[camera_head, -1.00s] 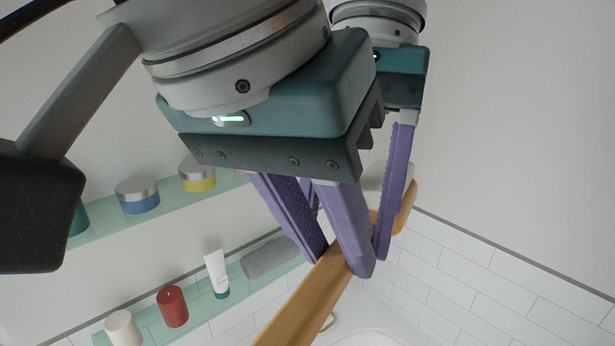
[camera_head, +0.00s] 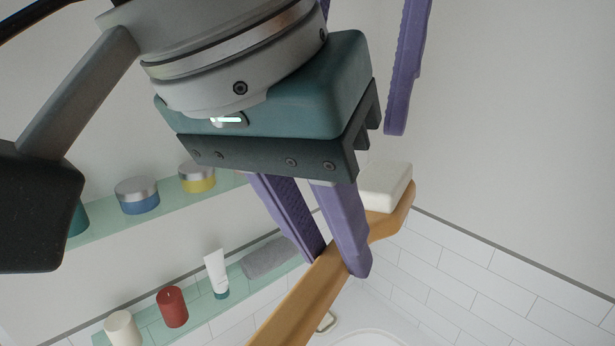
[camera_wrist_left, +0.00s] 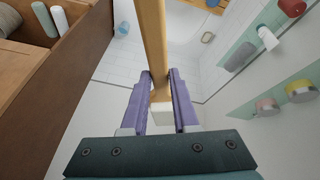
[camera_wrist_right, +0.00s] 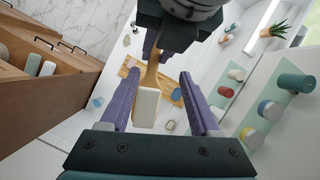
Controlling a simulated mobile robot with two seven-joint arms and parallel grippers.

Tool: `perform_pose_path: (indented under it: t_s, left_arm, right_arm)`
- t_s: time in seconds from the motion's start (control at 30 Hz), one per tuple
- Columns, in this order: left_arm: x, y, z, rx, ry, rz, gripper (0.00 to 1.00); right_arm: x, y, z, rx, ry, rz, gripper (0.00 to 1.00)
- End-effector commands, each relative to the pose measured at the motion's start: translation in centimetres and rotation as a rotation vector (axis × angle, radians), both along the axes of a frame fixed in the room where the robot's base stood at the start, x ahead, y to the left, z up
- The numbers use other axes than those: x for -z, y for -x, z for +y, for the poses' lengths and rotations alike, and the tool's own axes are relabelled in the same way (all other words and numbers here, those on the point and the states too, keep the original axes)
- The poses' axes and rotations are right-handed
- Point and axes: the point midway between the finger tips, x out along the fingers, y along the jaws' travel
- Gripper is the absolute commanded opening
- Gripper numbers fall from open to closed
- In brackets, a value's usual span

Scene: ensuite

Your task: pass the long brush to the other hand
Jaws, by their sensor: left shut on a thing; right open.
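The long brush (camera_head: 300,300) has a tan wooden handle and a white block-shaped head (camera_head: 385,187). My left gripper (camera_head: 338,262) is shut on the handle a little below the head; the left wrist view shows the handle (camera_wrist_left: 152,40) between its fingers. The head end points up and right, and the handle's lower end runs out of the head view. My right gripper (camera_wrist_right: 158,90) is open and empty. In the head view one of its fingers (camera_head: 407,70) shows above the brush head, apart from it; the rest is hidden or out of frame. In the right wrist view the white head (camera_wrist_right: 147,107) appears between its fingers.
Green glass shelves (camera_head: 105,226) on the left wall hold jars, a white tube (camera_head: 216,272), a red candle (camera_head: 172,307) and a grey rolled towel (camera_head: 268,258). A wooden drawer cabinet (camera_wrist_right: 40,90) stands at the left. The space right of the brush is clear.

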Motion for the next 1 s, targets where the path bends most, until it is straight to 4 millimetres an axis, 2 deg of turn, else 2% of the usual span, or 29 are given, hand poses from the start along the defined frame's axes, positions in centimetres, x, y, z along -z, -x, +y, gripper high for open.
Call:
perform_pose_path:
  t_s: [0.07, 0.17, 0.27, 0.37, 0.47, 0.6, 0.7, 0.8, 0.87, 0.93, 1.0]
  left_arm:
    - [0.0, 0.0, 0.0, 0.0, 0.001, -0.001, 0.0]
    - [0.0, 0.0, 0.0, 0.0, 0.001, -0.001, 0.0]
    - [0.0, 0.0, 0.0, 0.0, 0.001, -0.001, 0.0]
    - [0.0, 0.0, 0.0, 0.0, 0.001, -0.001, 0.0]
    - [0.0, 0.0, 0.0, 0.0, 0.001, -0.001, 0.0]
    - [0.0, 0.0, 0.0, 0.0, 0.001, -0.001, 0.0]
    - [0.0, 0.0, 0.0, 0.0, 0.001, -0.001, 0.0]
    - [0.0, 0.0, 0.0, 0.0, 0.001, -0.001, 0.0]
    - [0.0, 0.0, 0.0, 0.0, 0.001, -0.001, 0.0]
    - [0.0, 0.0, 0.0, 0.0, 0.001, -0.001, 0.0]
    - [0.0, 0.0, 0.0, 0.0, 0.001, -0.001, 0.0]
  right_arm:
    - [1.2, -1.0, 0.3, 0.099, -0.017, -0.019, 0.63]
    - [3.7, -3.6, 1.0, 0.362, -0.074, -0.061, 0.63]
    - [6.4, -7.3, 1.6, 0.746, -0.187, -0.087, 0.63]
    - [8.2, -11.3, 1.1, 1.153, -0.354, -0.064, 0.63]
    - [9.7, -14.5, -1.2, 1.477, -0.552, -0.023, 0.63]
    - [11.5, -16.9, -6.6, 1.771, -0.814, -0.017, 0.63]
    - [11.9, -17.3, -10.2, 1.915, -0.997, -0.011, 0.63]
    - [11.2, -16.4, -11.3, 2.033, -1.22, 0.114, 0.63]
    - [10.1, -15.4, -10.5, 2.111, -1.381, 0.304, 0.63]
    - [8.7, -14.1, -9.5, 2.212, -1.562, 0.608, 0.63]
    - [8.0, -12.6, -9.8, 2.328, -1.724, 0.954, 0.63]
